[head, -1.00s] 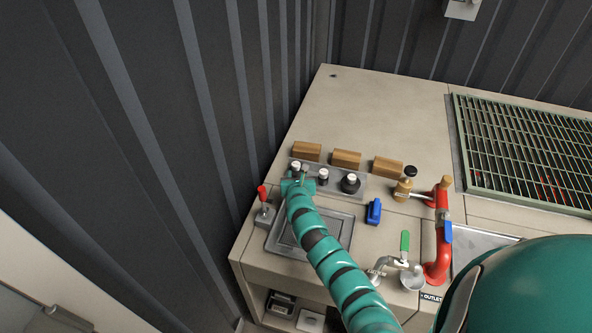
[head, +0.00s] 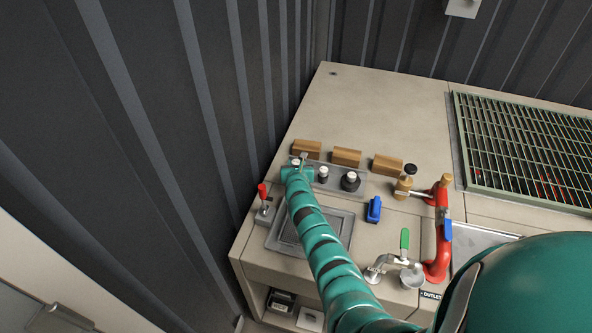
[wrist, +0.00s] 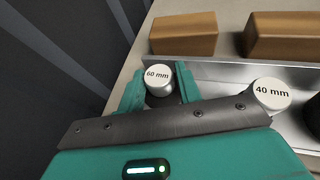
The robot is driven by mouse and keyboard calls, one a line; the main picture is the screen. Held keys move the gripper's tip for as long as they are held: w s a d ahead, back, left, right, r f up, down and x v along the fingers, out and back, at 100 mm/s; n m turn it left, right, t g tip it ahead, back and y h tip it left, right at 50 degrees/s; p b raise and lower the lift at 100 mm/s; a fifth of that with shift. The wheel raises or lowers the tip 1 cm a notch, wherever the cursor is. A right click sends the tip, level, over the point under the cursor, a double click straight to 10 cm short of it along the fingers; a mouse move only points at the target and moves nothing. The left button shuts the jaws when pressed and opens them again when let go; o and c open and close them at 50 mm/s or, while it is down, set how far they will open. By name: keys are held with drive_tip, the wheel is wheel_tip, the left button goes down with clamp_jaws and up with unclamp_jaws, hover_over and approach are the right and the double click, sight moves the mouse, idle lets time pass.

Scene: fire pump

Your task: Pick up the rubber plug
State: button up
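The rubber plugs stand in a row in a grey metal rack (head: 335,187). In the wrist view, a plug with a white top marked "60 mm" (wrist: 158,76) stands between the two teal fingers of my gripper (wrist: 160,88). The fingers look apart, with a narrow gap beside the plug; its lower part is hidden. A plug marked "40 mm" (wrist: 272,93) stands to the right, outside the fingers. In the head view my gripper (head: 298,165) is over the rack's left end, and two plugs, one small (head: 323,173) and one wider (head: 350,181), show to its right.
Wooden blocks (head: 346,158) lie just behind the rack. A red-handled lever (head: 263,200) is at left, a blue object (head: 374,209) at right, and red piping (head: 440,245) further right. The dark ribbed wall (head: 220,100) is close on the left. The bench top behind is clear.

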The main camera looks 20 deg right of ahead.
drive_tip(key=shift+w+d+f, duration=0.1)
drive_tip(key=shift+w+f, duration=0.1)
drive_tip(key=shift+w, duration=0.3)
drive_tip(key=c, duration=0.7)
drive_tip(key=shift+r, duration=0.1)
